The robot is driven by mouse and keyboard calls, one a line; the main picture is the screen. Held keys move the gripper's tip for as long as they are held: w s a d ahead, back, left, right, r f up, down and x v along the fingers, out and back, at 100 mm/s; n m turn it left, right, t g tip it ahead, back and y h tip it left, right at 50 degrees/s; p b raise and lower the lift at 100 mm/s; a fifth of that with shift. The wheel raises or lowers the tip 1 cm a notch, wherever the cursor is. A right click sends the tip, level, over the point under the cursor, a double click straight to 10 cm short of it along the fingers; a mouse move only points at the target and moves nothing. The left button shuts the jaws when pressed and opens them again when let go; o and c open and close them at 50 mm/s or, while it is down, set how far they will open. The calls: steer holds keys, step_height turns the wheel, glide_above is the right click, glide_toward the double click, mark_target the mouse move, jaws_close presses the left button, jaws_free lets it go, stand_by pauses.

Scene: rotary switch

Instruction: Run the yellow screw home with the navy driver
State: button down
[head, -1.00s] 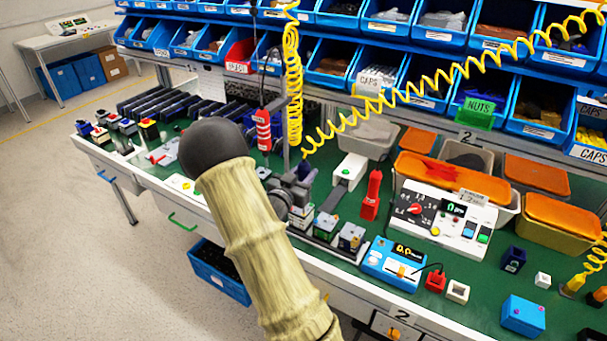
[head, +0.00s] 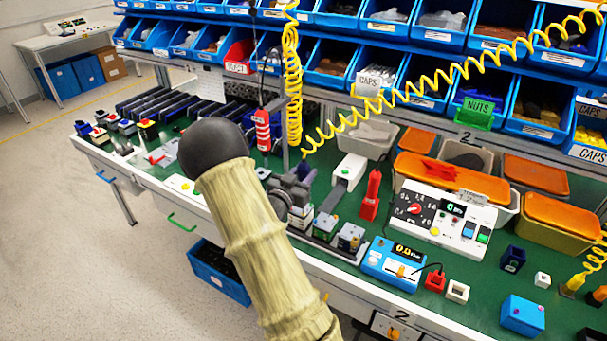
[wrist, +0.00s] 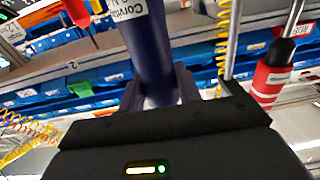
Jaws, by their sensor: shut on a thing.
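My gripper (wrist: 158,97) is shut on the navy driver (wrist: 152,45), a thick dark blue cylinder with a white label, seen between the two fingers in the wrist view. In the head view my gripper (head: 297,188) is partly hidden behind my own arm, above the front part of the green bench, near small block fixtures (head: 349,238). The driver's tip is out of sight. I cannot make out the yellow screw in either view.
A red driver (head: 262,131) hangs by the yellow coiled hose (head: 293,85); it also shows close by at right in the wrist view (wrist: 271,80). A red bottle-shaped thing (head: 371,195), a white control panel (head: 443,216) and a blue meter (head: 394,263) stand to the right.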

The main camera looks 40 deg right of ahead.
mark_target(302, 162)
stand_by(0.8)
steer(key=shift+w+r+p, duration=0.1)
steer(key=shift+r+p, duration=1.05)
steer(key=shift+r, duration=0.75)
steer(key=shift+a+r, duration=0.1)
steer(key=shift+r, duration=0.3)
